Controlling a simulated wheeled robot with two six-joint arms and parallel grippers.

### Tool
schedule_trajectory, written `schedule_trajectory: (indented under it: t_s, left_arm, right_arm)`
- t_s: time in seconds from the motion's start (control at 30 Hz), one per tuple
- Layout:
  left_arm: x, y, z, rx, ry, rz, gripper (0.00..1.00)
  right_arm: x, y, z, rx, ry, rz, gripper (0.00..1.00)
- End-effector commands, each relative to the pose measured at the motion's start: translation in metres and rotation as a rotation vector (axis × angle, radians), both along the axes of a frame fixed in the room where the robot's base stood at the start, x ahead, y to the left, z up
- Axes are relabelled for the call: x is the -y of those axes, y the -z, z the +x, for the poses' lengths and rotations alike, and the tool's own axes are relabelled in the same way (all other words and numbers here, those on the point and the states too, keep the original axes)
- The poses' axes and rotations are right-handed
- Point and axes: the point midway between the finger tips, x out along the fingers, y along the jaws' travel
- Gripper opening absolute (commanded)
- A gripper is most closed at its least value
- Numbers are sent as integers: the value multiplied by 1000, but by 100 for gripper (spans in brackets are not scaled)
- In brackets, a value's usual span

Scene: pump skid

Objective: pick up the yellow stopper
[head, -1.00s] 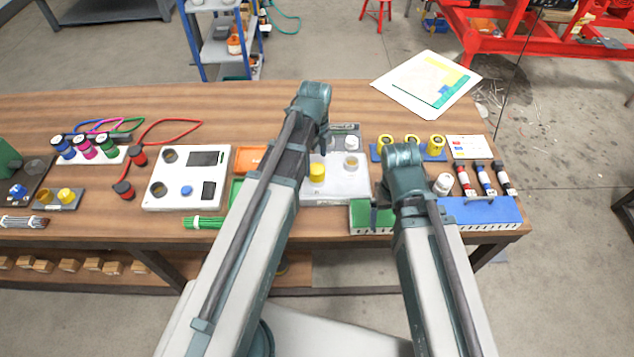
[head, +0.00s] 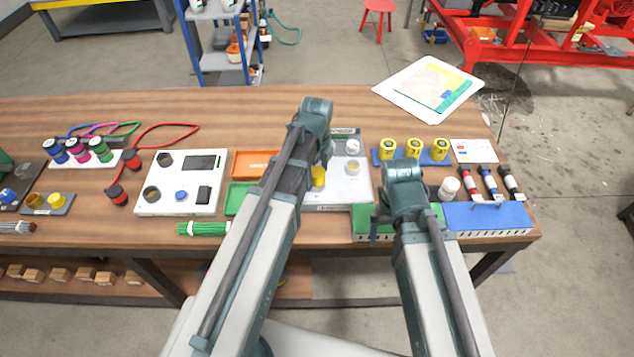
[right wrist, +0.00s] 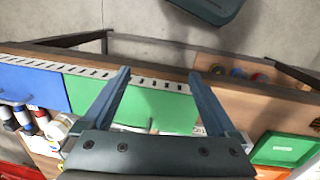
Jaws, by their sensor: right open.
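A yellow cylinder (head: 318,178), which looks like a stopper, stands on the white plate (head: 345,190), partly hidden by my left arm. A second yellow round piece (head: 57,200) sits on a small grey holder at the far left; I cannot tell which is the stopper meant. My left gripper (head: 325,152) hangs over the white plate, just above and right of the cylinder; its jaw opening is not clear. My right gripper (head: 378,208) is open above the green slotted block (head: 372,228). The right wrist view shows its two spread fingers (right wrist: 160,82) with nothing between them.
Behind the right gripper is a blue rack with yellow cylinders (head: 414,149). A blue slotted block (head: 488,217) and several small bottles (head: 488,183) stand to the right. A white panel (head: 180,183) and orange tray (head: 256,163) lie left. Bare wood shows along the back edge.

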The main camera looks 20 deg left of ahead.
Motion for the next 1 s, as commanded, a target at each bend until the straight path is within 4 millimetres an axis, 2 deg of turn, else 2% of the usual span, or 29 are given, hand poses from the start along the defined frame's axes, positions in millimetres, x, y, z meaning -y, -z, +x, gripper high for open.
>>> schedule_trajectory:
  t_s: [0.03,0.07,0.5,0.8,1.0]
  left_arm:
    - [0,0,0,0,0,0,85]
    - [0,0,0,0,0,0,79]
    - [0,0,0,0,0,0,0]
    - [1,-2,0,0,0,0,0]
    - [10,-19,0,0,-3,0,0]
  right_arm:
    - [0,0,0,0,0,0,93]
    - [0,0,0,0,0,0,93]
    - [0,0,0,0,0,0,93]
    - [0,-2,0,0,0,0,93]
    - [0,-19,0,0,0,0,93]
